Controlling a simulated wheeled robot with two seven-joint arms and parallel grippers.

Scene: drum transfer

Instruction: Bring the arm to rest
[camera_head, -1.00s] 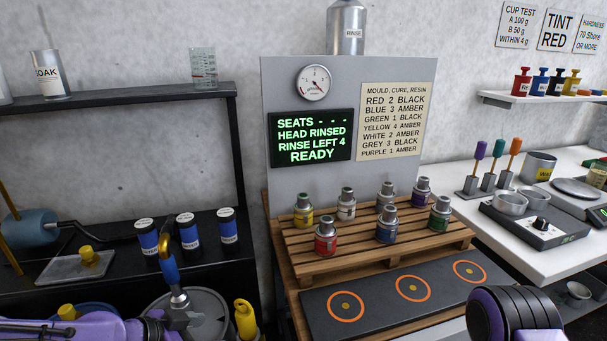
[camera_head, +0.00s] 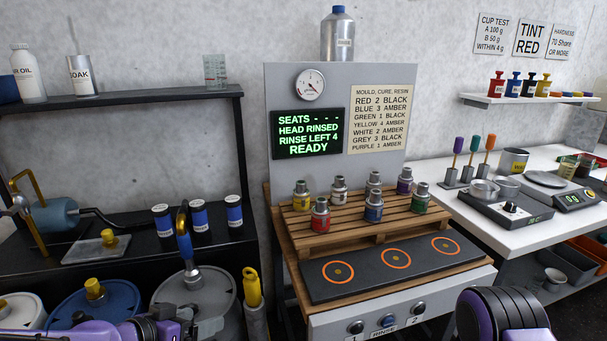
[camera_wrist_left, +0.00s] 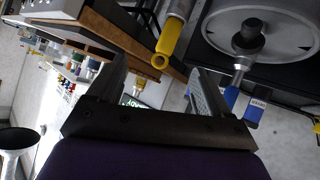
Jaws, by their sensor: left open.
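My left gripper (camera_head: 182,326) is at the bottom of the head view, in front of the grey drum (camera_head: 222,296). In the left wrist view its two fingers (camera_wrist_left: 157,80) stand apart with nothing between them. A blue-handled fitting (camera_head: 186,248) stands upright on the drum lid, behind the gripper. The blue handle also shows in the left wrist view (camera_wrist_left: 234,99), beyond the fingers and apart from them. A rounded purple and black part of my right arm (camera_head: 503,314) shows at the lower right; the right gripper is out of view.
A yellow-topped cylinder (camera_head: 252,288) stands between the drum and the bench. Small colour-labelled canisters stand on a wooden pallet (camera_head: 345,236) behind a dark plate (camera_head: 345,283) with three orange rings. A blue drum (camera_head: 70,312) is at the lower left. The panel reads READY.

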